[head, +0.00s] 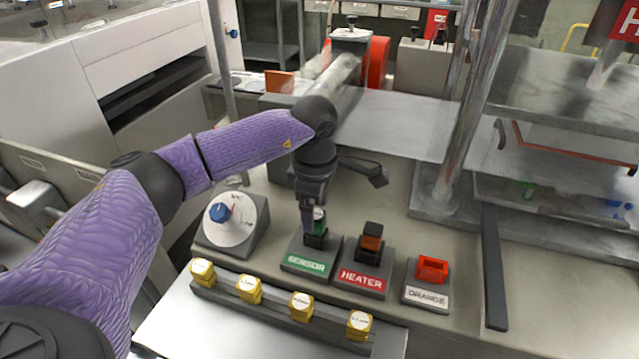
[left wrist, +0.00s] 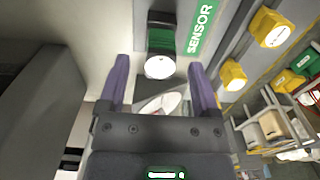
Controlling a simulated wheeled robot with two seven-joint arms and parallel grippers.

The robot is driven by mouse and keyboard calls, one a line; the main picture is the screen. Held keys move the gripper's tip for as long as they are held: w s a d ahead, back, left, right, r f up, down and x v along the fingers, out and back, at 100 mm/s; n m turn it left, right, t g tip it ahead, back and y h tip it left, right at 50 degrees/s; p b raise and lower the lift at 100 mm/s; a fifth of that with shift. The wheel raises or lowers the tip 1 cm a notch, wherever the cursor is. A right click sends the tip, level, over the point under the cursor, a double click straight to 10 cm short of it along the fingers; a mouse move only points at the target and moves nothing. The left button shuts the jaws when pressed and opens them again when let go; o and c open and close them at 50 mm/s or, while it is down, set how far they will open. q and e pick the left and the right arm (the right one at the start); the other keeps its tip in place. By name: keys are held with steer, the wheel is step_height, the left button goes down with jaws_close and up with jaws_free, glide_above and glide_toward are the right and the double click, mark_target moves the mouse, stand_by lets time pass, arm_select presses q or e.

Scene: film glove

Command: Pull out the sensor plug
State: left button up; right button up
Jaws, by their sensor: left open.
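The sensor plug (head: 318,238) is dark with a pale round top and stands upright in its base with the green SENSOR label (head: 305,264). My left gripper (head: 310,220) hangs over it and partly hides it in the head view. In the left wrist view the plug (left wrist: 160,42) shows its pale round end between and just beyond the fingertips. My left gripper (left wrist: 161,78) is open there, with a purple finger on each side and nothing held. I cannot tell whether a finger touches the plug. My right gripper is not in view.
A plug stands on the HEATER base (head: 362,279) and a red one (head: 432,268) on the ORANGE base, both to the right. A dial box (head: 235,222) stands to the left. Several yellow blocks (head: 249,289) line the front rail. A metal post (head: 462,110) rises behind.

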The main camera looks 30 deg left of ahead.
mark_target(316, 214)
arm_select(q)
step_height(316, 214, down, 4)
steer(key=shift+r, duration=0.2)
steer(key=shift+r, duration=0.1)
jaws_close()
